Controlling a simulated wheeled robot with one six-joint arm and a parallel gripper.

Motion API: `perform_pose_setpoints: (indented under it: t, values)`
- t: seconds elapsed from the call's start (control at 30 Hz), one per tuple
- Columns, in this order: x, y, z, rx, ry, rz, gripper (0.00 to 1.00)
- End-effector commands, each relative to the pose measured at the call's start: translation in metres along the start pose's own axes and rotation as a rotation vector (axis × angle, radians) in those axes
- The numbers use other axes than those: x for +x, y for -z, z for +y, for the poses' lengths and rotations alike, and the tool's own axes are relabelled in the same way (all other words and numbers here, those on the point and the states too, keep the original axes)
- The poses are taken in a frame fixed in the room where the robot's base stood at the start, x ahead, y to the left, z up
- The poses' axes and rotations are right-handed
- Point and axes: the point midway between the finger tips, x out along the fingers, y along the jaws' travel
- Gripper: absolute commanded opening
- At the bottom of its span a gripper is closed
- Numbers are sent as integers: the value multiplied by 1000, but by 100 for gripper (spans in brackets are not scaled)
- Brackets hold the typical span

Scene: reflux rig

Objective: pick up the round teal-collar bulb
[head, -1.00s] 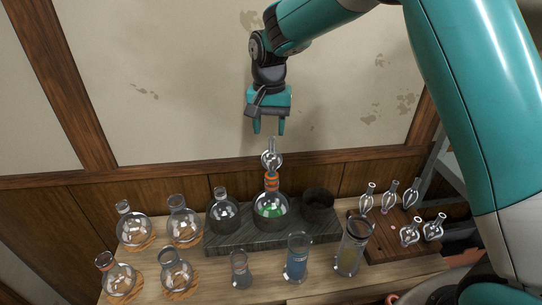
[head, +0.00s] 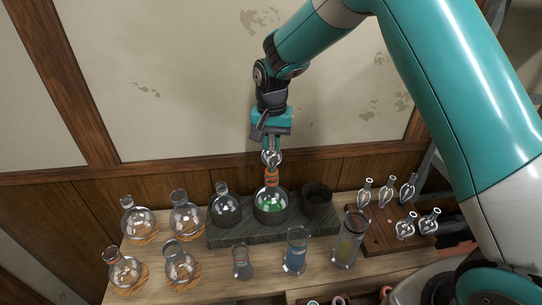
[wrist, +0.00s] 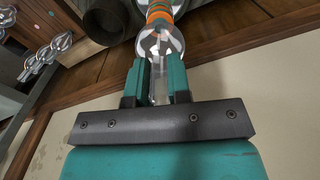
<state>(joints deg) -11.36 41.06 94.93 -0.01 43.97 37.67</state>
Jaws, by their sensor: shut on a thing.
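A round clear glass bulb (head: 271,158) stands upright on the orange-banded neck of the round flask (head: 270,205) with green liquid. My gripper (head: 271,146) points down and is shut on the upper stem of this bulb. In the wrist view, the teal fingers of my gripper (wrist: 160,78) hold the clear stem between them, and the round part of the bulb (wrist: 160,45) lies just past the fingertips, against the orange bands. I cannot make out a teal collar on it. Other glass bulbs (head: 405,226) stand on the wooden rack at the right.
The flask sits in a dark stone block (head: 225,236), between a clear flask (head: 224,208) and a dark cup (head: 317,200). Several flasks on cork rings stand at the left. Glass cylinders, one with blue liquid (head: 295,252), stand in front. The wall is close behind.

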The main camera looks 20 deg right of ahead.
Motion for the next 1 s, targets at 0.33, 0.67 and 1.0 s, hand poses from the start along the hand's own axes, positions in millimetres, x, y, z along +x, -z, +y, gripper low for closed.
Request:
perform_pose_setpoints:
  t: [0.33,0.67,1.0]
  values:
    - [-5,0,0,0,1,2,1]
    - [-63,1,-1,0,5,7,1]
    - [-158,1,-1,0,3,4,1]
